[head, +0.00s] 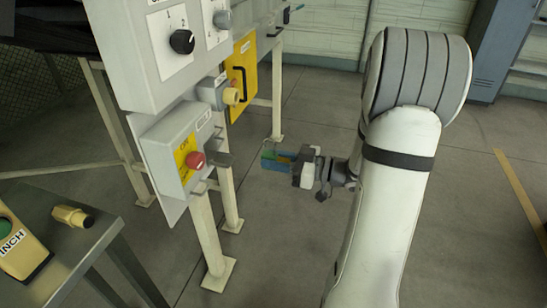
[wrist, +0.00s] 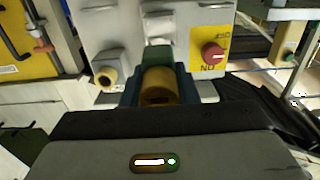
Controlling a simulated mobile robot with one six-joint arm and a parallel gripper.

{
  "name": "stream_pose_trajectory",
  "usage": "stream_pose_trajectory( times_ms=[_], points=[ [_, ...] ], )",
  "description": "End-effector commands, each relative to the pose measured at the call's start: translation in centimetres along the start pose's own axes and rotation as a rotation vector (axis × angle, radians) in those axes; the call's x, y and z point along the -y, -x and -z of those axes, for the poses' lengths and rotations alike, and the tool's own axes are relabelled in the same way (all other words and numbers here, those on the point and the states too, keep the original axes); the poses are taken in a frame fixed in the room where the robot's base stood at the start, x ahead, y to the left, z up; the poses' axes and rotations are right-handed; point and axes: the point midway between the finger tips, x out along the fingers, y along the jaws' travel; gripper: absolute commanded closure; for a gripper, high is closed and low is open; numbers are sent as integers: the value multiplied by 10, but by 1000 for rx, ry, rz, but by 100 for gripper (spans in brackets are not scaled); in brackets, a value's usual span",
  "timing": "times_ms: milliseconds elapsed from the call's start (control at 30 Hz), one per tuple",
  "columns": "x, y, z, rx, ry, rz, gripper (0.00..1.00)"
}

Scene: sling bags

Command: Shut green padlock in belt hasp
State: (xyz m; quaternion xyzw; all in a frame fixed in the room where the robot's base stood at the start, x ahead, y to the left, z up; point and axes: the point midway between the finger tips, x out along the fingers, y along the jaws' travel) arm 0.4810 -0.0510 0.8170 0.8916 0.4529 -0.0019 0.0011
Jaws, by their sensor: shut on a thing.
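My gripper (head: 277,159) is shut on the green padlock (head: 268,153) in the head view, to the right of the control boxes. In the wrist view, the padlock's green body (wrist: 158,55) and a brass-coloured end (wrist: 160,86) sit between the dark blue fingers (wrist: 160,92). The shackle is not clear in either view. A grey hasp-like piece (head: 224,160) sticks out from the right side of the lower box with the red knob (head: 195,160). In the head view a gap shows between it and the padlock.
A yellow panel (head: 242,75) with a black handle is behind. A dark metal table (head: 75,250) at lower left holds a yellow piece (head: 73,216) and a labelled yellow block (head: 20,248). The floor around my gripper is clear.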

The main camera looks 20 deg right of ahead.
Motion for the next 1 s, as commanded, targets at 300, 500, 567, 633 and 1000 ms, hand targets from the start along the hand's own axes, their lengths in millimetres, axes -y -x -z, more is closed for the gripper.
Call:
stream_pose_trajectory(
  times_ms=[300,500,567,633,1000],
  points=[
    [0,-28,-2,0,0,3,100],
    [0,-45,-4,-1,1,1,100],
    [0,-48,-4,-1,1,1,100],
    [0,-52,-5,-1,1,1,100],
    [0,-56,-5,-1,1,0,100]
  ],
)
